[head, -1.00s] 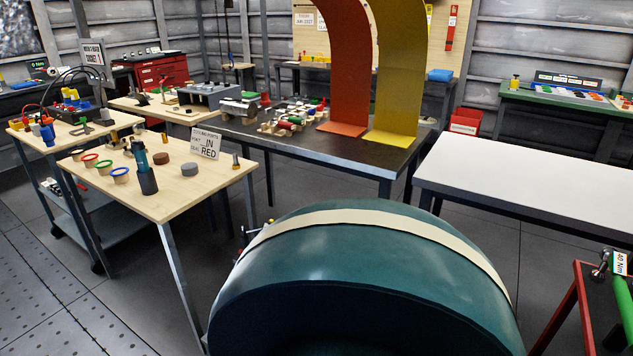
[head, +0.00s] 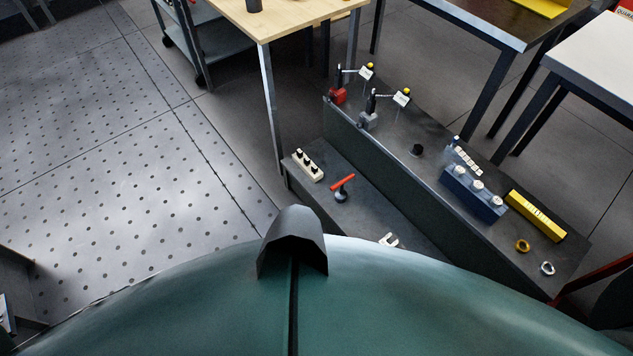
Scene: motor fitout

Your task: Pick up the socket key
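A tool with a red crossbar handle and a dark, rounded lower end (head: 342,187), which looks like the socket key, is on the lower dark grey step in the middle of the head view. Its red bar lies slanted above the dark end. Neither of my grippers is in view, so nothing shows of what they hold.
A large teal rounded body (head: 400,300) with a dark hood (head: 293,240) fills the foreground. A cream block with black knobs (head: 308,165) is beside the tool. The raised step bears a blue block (head: 473,195) and yellow bar (head: 536,216). Perforated floor at left is clear.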

